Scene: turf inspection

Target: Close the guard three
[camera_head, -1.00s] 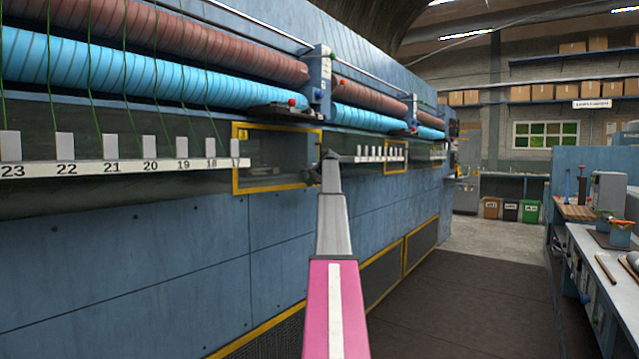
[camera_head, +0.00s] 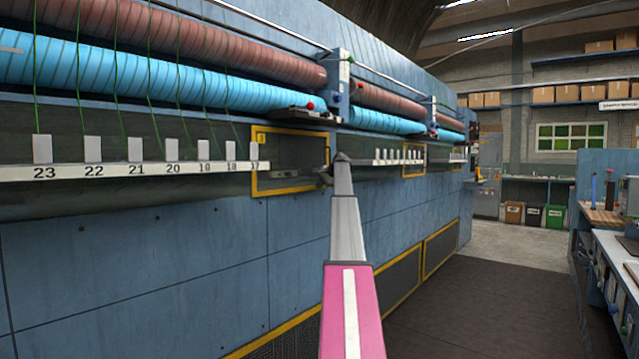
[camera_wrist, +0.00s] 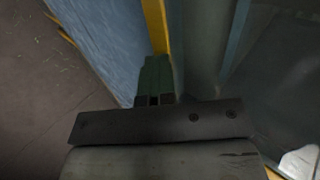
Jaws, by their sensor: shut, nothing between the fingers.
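A guard with a yellow frame (camera_head: 283,190) is set in the blue machine front, to the right of the numbered rail. A small yellow label sits at its upper left corner, too small to read surely. Its pane looks dark and see-through. Whether it stands ajar I cannot tell. My gripper (camera_head: 323,178) is at the guard's right edge, at the end of my arm. In the wrist view my gripper's fingers (camera_wrist: 154,78) are shut and empty, close to a yellow frame bar (camera_wrist: 154,28). Whether they touch it I cannot tell.
A white rail (camera_head: 130,171) with numbered blocks and green threads runs left of the guard. Red and blue rollers (camera_head: 180,80) lie above. Another yellow-framed panel (camera_head: 413,176) is farther along. A workbench (camera_head: 612,262) stands at right. The dark floor (camera_head: 480,300) between is clear.

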